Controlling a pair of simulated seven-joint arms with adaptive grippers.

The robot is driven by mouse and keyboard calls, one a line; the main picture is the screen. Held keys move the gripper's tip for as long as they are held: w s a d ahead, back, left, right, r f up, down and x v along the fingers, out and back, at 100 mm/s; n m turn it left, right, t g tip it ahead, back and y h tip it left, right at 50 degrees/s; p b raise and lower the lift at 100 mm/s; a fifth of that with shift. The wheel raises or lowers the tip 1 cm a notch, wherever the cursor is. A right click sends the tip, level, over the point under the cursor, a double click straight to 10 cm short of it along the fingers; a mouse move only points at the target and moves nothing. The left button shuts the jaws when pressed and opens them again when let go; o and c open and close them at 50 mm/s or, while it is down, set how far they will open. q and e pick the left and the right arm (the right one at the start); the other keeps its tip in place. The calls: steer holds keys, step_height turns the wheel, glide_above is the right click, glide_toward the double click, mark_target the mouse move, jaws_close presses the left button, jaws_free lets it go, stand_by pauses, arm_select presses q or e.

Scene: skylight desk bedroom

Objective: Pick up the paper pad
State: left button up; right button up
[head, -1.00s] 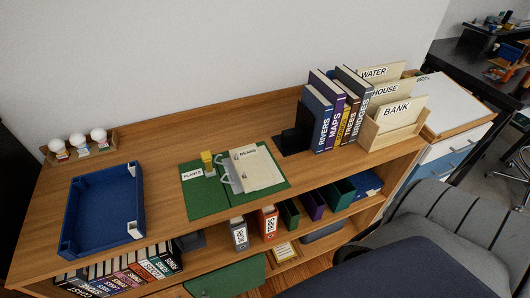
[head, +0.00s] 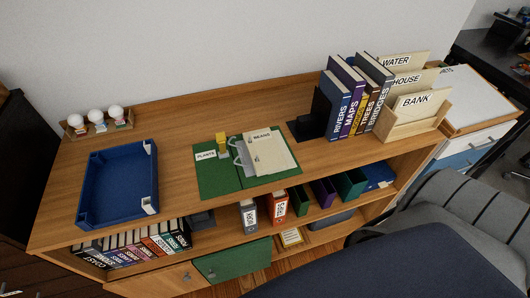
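No object is clearly marked as the paper pad. A cream sheet or stack labelled BEANS (head: 270,153) lies on the open green binder (head: 222,183) on the wooden shelf top, beside a metal ring clip. A large pale flat sheet (head: 478,95) lies on the white drawer unit at the far right, and I cannot tell whether it is a pad. Neither of my grippers is in view.
A blue tray (head: 118,185) sits empty at the left of the shelf top (head: 185,130). Upright books (head: 352,98) and a wooden file sorter (head: 412,122) stand at the right. A grey chair (head: 455,195) blocks the front right. Lower shelves hold several binders and boxes.

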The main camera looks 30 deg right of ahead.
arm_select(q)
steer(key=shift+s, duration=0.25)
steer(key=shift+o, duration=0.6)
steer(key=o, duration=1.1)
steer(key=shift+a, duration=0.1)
